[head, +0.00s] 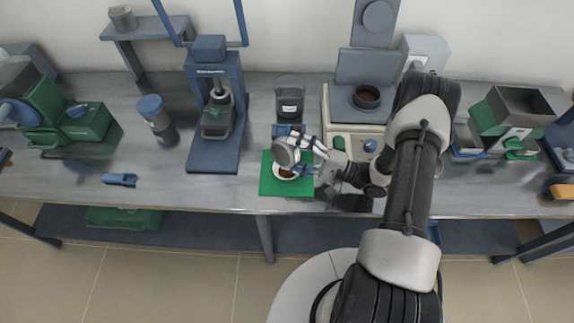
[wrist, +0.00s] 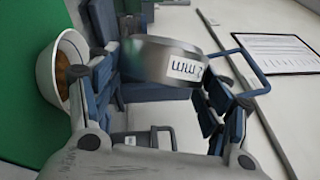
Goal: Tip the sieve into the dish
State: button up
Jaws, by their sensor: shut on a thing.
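The sieve (head: 284,152) is a round grey metal vessel, tilted on its side over the dish in the head view. In the wrist view the sieve (wrist: 160,62) shows its metal wall with a white label between the fingers. My gripper (head: 303,154) is shut on it; its blue-grey fingers also show in the wrist view (wrist: 165,80). The dish (head: 277,172) is white and holds brown material, partly hidden under the sieve. The dish (wrist: 48,92) lies left of the sieve in the wrist view. I cannot see inside the sieve.
The dish stands on a green mat (head: 270,188) near the bench's front edge. A dark container (head: 289,98) is behind it. A device with a round opening (head: 340,103) stands right, and a blue press (head: 211,158) left. Bench space left of the press holds a blue clip-like piece (head: 120,180).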

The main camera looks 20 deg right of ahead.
aim_at(294, 164)
jog(key=shift+s+r+n+g, duration=0.1)
jog(key=shift+r+n+g, duration=0.2)
jog(key=shift+n, duration=0.3)
jog(key=shift+s+a+f+n, duration=0.15)
jog(key=shift+a+n, duration=0.1)
jog(key=shift+n, duration=0.05)
jog(key=n+p, duration=0.1)
jog(key=s+a+n+h+p, duration=0.1)
jog(key=shift+a+r+n+g, duration=0.2)
jog(key=shift+r+n+g, duration=0.1)
jog(key=shift+g, duration=0.1)
jog(key=shift+s+a+n+p, duration=0.1)
jog(key=shift+a+n+p, duration=0.15)
jog(key=shift+p, duration=0.2)
jog(key=shift+f+n, duration=0.2)
jog(key=shift+n, duration=0.05)
jog(key=shift+s+a+n+h+p, duration=0.25)
jog(key=shift+n+h+p, duration=0.3)
jog(key=shift+n, duration=0.25)
jog(key=shift+s+a+f+n+h, duration=0.1)
jog(key=shift+a+n+h, duration=0.15)
jog(key=shift+n+h, duration=0.35)
jog(key=shift+f, duration=0.15)
